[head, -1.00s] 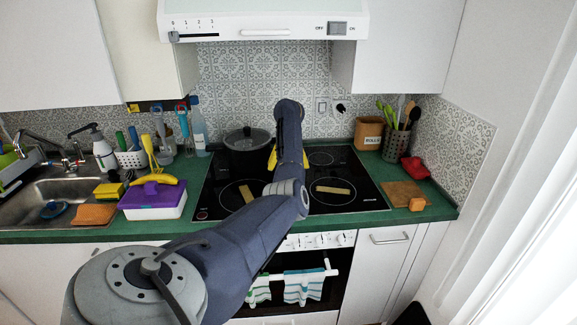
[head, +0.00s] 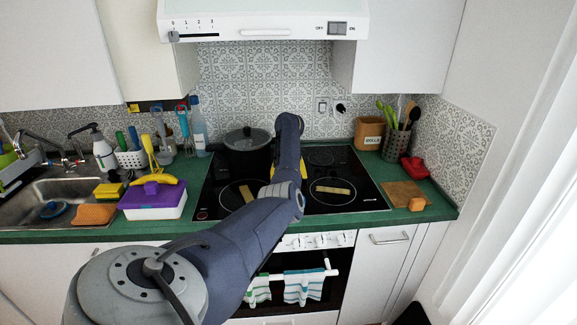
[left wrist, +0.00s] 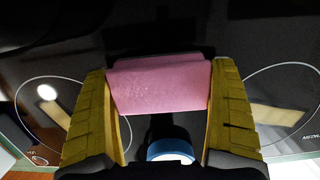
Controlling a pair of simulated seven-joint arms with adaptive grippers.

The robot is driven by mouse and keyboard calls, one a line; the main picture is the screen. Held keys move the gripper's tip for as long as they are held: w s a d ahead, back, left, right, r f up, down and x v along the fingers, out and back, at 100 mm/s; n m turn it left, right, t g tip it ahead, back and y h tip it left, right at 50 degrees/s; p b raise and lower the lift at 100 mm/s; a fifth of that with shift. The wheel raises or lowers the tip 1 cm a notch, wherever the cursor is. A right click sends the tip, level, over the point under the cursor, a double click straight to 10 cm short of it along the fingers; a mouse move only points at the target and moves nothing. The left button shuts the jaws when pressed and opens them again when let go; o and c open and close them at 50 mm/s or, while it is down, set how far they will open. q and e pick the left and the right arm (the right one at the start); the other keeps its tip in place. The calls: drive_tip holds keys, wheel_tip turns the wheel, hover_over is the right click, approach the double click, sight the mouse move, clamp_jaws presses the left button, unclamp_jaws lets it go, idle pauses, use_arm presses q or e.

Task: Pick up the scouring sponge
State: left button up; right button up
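A pink sponge-like block (left wrist: 160,85) lies between the yellow fingertips of my left gripper (left wrist: 160,88) in the left wrist view. It spans the whole gap, with a finger against each side, and seems held over the dark hob. It looks like the scouring sponge, though I cannot make out a scouring layer clearly. In the head view my arm hides the block, and only bits of the yellow fingers show beside it, over the hob. My right gripper is in neither view.
The black hob (head: 365,198) has a dark pot (head: 248,150) at the back left and flat tan pieces on its front rings. A purple-lidded box (head: 153,198), a yellow sponge (head: 109,190) and an orange block (head: 94,214) stand left. A cutting board (head: 403,192) lies right.

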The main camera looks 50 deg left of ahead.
use_arm(q)
drive_tip(key=c, duration=0.3)
drive_tip(key=shift+c, duration=0.2)
drive_tip(key=shift+r, duration=0.1)
drive_tip(key=shift+r, duration=1.4)
drive_tip(key=shift+d+r, duration=0.15)
drive_tip(key=shift+r, duration=0.15)
drive_tip(key=s+d, duration=0.9)
drive_tip(key=d, duration=0.4)
drive_tip(key=s+d, duration=0.9)
drive_tip(key=d, duration=0.3)
drive_tip(key=shift+s+d, duration=0.25)
drive_tip(key=shift+d, duration=0.15)
